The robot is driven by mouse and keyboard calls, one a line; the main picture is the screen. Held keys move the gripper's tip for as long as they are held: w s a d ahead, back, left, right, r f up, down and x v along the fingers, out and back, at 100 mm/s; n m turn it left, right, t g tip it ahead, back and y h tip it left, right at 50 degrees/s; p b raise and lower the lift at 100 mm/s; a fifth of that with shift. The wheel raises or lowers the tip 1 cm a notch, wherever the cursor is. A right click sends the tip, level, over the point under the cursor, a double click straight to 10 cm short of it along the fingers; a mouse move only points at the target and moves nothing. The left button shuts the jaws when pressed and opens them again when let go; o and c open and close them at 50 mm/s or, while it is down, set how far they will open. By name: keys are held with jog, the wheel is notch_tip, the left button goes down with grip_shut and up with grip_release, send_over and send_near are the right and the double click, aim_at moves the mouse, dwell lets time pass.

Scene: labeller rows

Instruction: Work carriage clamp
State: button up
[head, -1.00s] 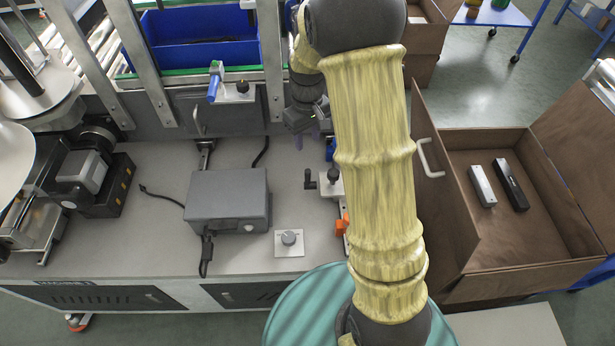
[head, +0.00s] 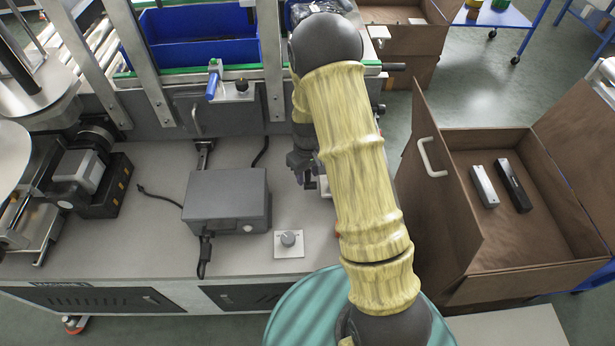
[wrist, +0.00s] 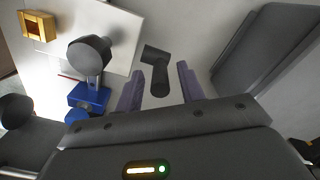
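In the wrist view a short dark bent handle (wrist: 156,72) stands between the two fingers of my gripper (wrist: 160,68). The fingers are apart, with a gap showing on each side of the handle. To its left a round black knob (wrist: 90,52) stands by a white plate (wrist: 118,22), with a blue block (wrist: 90,98) below it. I cannot tell which of these parts is the carriage clamp. In the head view my gripper (head: 303,174) is over the right part of the machine deck. My arm hides most of the carriage there.
A grey box (head: 226,200) with a cable stands left of my gripper, and a dial plate (head: 289,243) lies nearer. An open brown crate (head: 540,255) is on the right. A blue bin (head: 200,40) stands behind. An orange block (wrist: 38,27) shows in the wrist view.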

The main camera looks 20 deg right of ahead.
jog(key=shift+f, duration=0.85)
grip_shut()
